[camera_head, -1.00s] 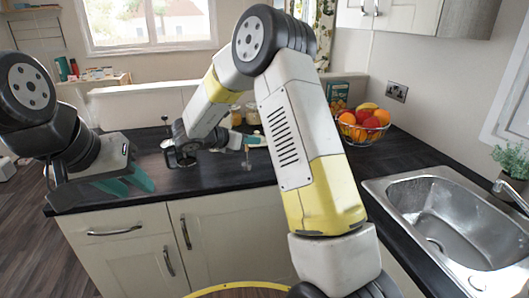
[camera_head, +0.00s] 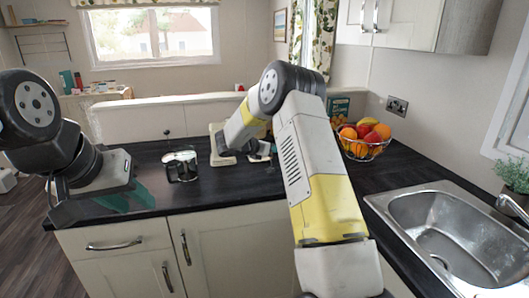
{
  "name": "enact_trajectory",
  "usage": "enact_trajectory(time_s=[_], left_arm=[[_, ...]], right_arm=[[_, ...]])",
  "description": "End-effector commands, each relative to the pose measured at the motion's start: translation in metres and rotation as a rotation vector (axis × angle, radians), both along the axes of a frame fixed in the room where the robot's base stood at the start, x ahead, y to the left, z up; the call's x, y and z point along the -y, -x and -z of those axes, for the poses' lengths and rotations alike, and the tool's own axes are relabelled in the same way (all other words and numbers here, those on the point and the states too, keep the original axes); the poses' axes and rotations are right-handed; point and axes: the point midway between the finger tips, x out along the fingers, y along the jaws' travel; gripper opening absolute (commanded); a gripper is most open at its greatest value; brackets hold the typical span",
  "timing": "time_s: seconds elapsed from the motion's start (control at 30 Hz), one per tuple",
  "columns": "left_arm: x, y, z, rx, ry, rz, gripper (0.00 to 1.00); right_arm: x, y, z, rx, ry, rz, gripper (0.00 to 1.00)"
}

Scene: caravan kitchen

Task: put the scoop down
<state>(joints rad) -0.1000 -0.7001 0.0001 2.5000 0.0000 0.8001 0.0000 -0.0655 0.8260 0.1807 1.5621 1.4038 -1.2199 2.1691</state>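I cannot make out the scoop for certain. A glass pot with a dark frame and a pale top (camera_head: 182,166) stands on the dark counter (camera_head: 225,190). My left gripper (camera_head: 128,198), with teal fingers, hangs at the counter's front left, apart from the pot. Its fingers look parted and empty. My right arm crosses the middle of the view, its forearm reaching back over the counter to the right of the pot.
A pale appliance (camera_head: 219,147) stands behind the pot, partly covered by my forearm. A steel sink (camera_head: 445,235) is at the right. Bare counter lies in front of the pot.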

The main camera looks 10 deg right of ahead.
Motion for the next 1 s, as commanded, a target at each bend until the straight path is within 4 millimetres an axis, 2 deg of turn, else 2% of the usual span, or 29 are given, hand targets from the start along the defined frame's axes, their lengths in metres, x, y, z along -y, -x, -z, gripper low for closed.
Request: enact_trajectory(time_s=[0.1, 0.43, 0.47, 0.57, 0.93, 1.0], left_arm=[[0.0000, 0.0000, 0.0000, 0.000, 0.000, 0.000, 0.36], [0.0000, 0.0000, 0.0000, 0.000, 0.000, 0.000, 0.36], [0.0000, 0.0000, 0.0000, 0.000, 0.000, 0.000, 0.36], [0.0000, 0.0000, 0.0000, 0.000, 0.000, 0.000, 0.36], [0.0000, 0.0000, 0.0000, 0.000, 0.000, 0.000, 0.36], [0.0000, 0.0000, 0.0000, 0.000, 0.000, 0.000, 0.36]], right_arm=[[0.0005, -0.0001, 0.0105, 0.001, 0.001, 0.001, 0.00], [0.0002, 0.0000, 0.0132, 0.003, 0.001, 0.001, 0.00], [0.0001, 0.0000, 0.0136, 0.003, 0.000, 0.001, 0.12], [0.0001, 0.0000, 0.0132, 0.003, 0.000, 0.001, 0.32], [0.0001, 0.0000, 0.0097, 0.004, 0.000, 0.001, 0.32], [-0.0052, 0.0027, 0.0068, 0.004, 0.000, 0.000, 0.32]])
